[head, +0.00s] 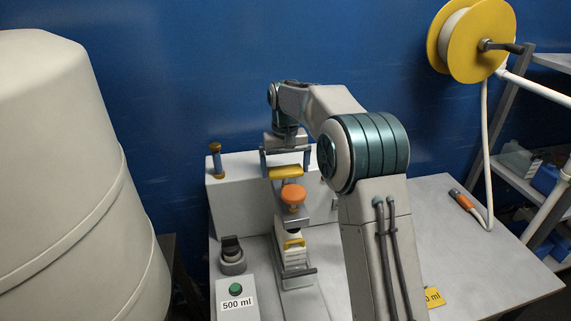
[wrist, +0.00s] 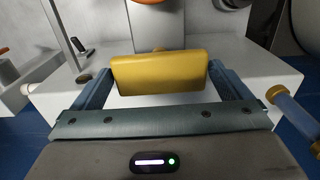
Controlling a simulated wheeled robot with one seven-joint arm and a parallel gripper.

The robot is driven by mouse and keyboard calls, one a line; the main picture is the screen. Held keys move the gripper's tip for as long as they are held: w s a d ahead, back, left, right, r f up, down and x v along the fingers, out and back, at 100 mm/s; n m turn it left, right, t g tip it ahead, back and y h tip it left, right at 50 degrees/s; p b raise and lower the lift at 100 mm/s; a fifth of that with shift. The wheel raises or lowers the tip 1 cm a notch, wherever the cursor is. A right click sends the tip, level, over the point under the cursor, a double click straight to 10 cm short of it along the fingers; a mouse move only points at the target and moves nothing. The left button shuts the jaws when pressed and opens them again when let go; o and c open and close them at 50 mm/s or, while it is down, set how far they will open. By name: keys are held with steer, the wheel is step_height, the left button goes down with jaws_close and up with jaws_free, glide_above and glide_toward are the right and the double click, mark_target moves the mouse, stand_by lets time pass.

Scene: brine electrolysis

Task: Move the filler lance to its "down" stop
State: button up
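A yellow bar handle (head: 285,172), apparently the filler lance's, sits above an orange knob (head: 292,193) at the front of the grey-white machine. In the wrist view the yellow bar (wrist: 160,72) lies crosswise between my fingers. My gripper (head: 285,166) points down from above, its fingers spread wide, one at each end of the bar. It also shows in the wrist view (wrist: 160,78). Narrow gaps seem to remain at the bar's ends; contact is hard to judge. A white bottle (head: 293,258) stands below the knob. The lance tip and any stop marks cannot be made out.
A box with a green button (head: 235,289) and a "500 ml" label stands front left, with a dark knob (head: 232,251) behind it. A brown-topped blue post (head: 215,160) stands at the left. A large pale tank (head: 75,180) fills the left. The table's right side is mostly clear.

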steer(key=shift+w+f, duration=0.1)
step_height(320, 180, up, 14)
steer(key=p, duration=0.1)
steer(key=shift+f, duration=0.15)
stand_by(0.4)
